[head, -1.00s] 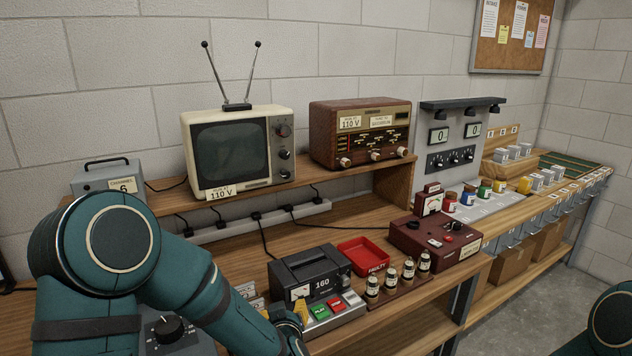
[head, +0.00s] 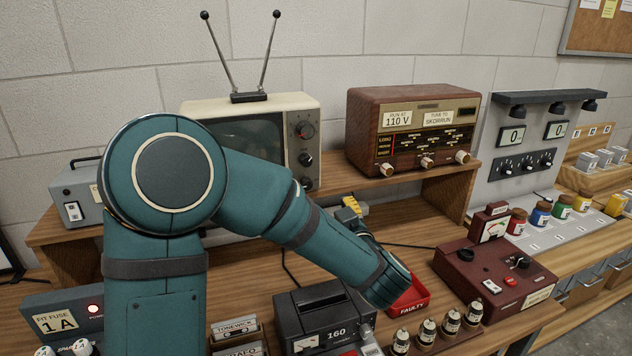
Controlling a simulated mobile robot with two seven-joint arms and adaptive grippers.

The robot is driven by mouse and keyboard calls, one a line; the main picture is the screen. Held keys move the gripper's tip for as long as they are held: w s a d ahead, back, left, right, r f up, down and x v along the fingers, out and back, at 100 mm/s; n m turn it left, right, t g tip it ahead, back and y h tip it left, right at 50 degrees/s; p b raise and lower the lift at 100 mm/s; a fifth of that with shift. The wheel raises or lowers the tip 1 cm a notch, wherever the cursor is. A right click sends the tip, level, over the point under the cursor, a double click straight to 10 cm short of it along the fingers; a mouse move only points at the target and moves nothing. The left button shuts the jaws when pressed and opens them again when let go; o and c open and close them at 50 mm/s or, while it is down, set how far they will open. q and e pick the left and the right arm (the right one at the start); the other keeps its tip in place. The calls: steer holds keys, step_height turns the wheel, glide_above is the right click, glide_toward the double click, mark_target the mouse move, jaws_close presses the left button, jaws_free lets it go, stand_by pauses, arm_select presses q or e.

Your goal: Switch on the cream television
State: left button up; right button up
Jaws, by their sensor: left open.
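The cream television (head: 309,110) stands on the raised wooden shelf, with two antennas on top. Its screen (head: 240,131) looks dark, and my left arm covers its lower part. A large dial (head: 305,129) and smaller knobs (head: 305,158) run down its right side. My left gripper (head: 351,206) is small and partly hidden behind my forearm. Its yellow part shows to the right of and below the television, in front of the shelf. It is open and looks empty, apart from the knobs. My right gripper is out of view.
A brown radio (head: 411,127) stands right of the television. A grey box (head: 75,195) stands left. The shelf edge lies near my gripper.

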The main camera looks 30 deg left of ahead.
mark_target(308, 185)
arm_select(q)
steer(key=x, duration=1.2)
steer(key=shift+w+a, duration=0.2)
steer(key=shift+a, duration=0.05)
jaws_close()
